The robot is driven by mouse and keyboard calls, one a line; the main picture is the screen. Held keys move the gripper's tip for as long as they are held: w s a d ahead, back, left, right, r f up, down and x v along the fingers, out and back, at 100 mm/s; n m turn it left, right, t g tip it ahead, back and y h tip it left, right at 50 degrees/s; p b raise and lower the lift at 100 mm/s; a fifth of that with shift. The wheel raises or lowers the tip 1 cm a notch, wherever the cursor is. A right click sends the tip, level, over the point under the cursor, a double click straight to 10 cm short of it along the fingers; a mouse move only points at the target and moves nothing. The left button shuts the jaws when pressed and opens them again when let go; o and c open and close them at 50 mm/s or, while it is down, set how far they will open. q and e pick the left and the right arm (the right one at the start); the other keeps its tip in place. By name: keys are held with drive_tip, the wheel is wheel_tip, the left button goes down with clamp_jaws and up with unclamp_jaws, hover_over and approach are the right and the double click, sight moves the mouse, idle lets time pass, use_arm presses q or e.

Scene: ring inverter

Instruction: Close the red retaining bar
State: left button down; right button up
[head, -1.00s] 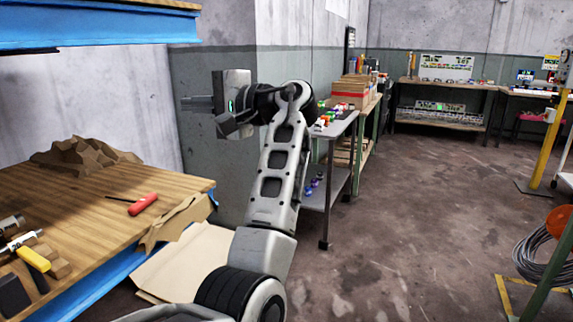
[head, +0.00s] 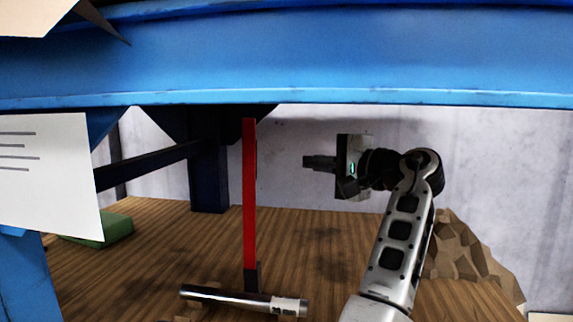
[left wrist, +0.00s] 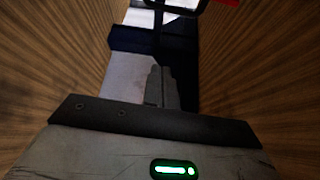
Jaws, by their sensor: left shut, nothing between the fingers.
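The red retaining bar (head: 249,190) stands upright in the middle of the head view, below a blue beam, with a black piece at its lower end. My left gripper (head: 305,162) is to the right of the bar, with its shut fingers pointing left and a visible gap between them in the picture. It holds nothing. In the left wrist view the shut fingertips (left wrist: 161,72) are at the centre, and a bit of red (left wrist: 225,2), perhaps the bar, shows at the top edge. My right gripper is not in view.
A thick blue beam (head: 300,60) spans the top. A metal cylinder (head: 230,298) lies at the bar's foot on the wooden top (head: 170,255). A white sheet (head: 45,165) hangs at left, near a green item (head: 105,230).

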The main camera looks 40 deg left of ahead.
sight(252, 195)
use_arm(q)
drive_tip(key=s+a, duration=0.4)
drive_tip(key=a, duration=0.4)
drive_tip(key=shift+s, duration=0.15)
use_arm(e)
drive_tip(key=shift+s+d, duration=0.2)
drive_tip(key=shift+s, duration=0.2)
use_arm(q)
drive_tip(key=shift+a+p, duration=0.15)
drive_tip(key=shift+p, duration=0.15)
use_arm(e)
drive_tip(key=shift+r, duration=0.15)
